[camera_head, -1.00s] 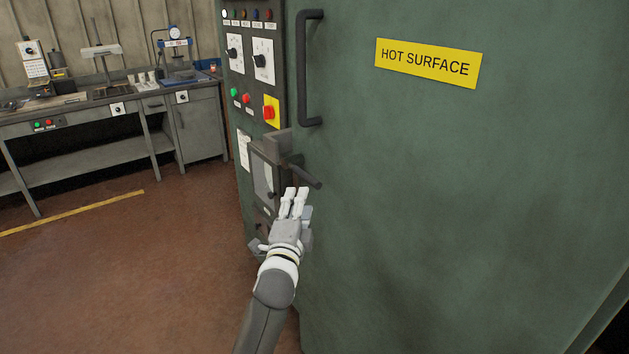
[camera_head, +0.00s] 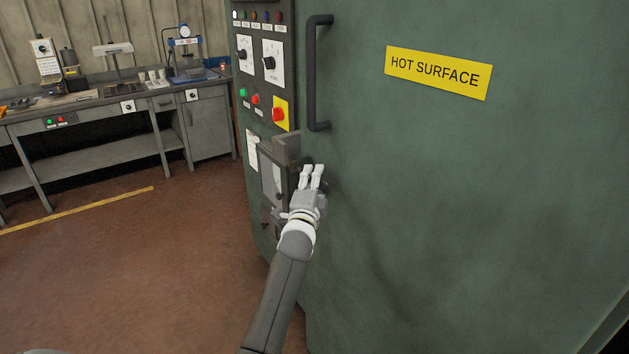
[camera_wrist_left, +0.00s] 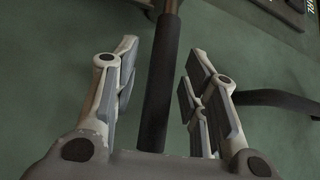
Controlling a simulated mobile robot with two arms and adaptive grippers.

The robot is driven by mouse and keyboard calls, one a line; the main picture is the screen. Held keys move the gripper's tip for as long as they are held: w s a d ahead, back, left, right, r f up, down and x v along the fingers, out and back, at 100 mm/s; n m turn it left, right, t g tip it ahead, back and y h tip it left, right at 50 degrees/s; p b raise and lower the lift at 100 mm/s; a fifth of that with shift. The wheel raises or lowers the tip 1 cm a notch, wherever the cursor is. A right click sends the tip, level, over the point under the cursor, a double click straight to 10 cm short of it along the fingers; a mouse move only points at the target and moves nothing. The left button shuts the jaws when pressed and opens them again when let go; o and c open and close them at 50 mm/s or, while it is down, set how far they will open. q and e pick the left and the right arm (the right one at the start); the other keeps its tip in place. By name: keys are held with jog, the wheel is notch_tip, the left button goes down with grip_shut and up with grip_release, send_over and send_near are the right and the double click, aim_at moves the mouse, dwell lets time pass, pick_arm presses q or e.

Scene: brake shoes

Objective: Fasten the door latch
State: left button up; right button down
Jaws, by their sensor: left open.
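The green door (camera_head: 450,200) appears closed in the head view. The grey latch housing (camera_head: 272,172) is at its left edge, below the control panel. My left gripper (camera_head: 312,168) is in front of the door, just right of the housing, and covers most of the latch lever. In the left wrist view, my left gripper (camera_wrist_left: 162,60) is open. A dark rod with a thick black sleeve (camera_wrist_left: 160,85), seemingly the latch lever, runs between its fingers, with gaps visible on both sides. My right gripper is not in view.
A vertical black door handle (camera_head: 312,75) is above the gripper. A control panel (camera_head: 262,60) with knobs and buttons is left of it. A yellow HOT SURFACE sign (camera_head: 437,73) is on the door. A workbench (camera_head: 110,103) stands at the back left; the floor between is clear.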

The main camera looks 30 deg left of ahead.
pick_arm(q)
jog(key=shift+c, duration=0.2)
grip_shut()
jog(key=shift+f, duration=0.1)
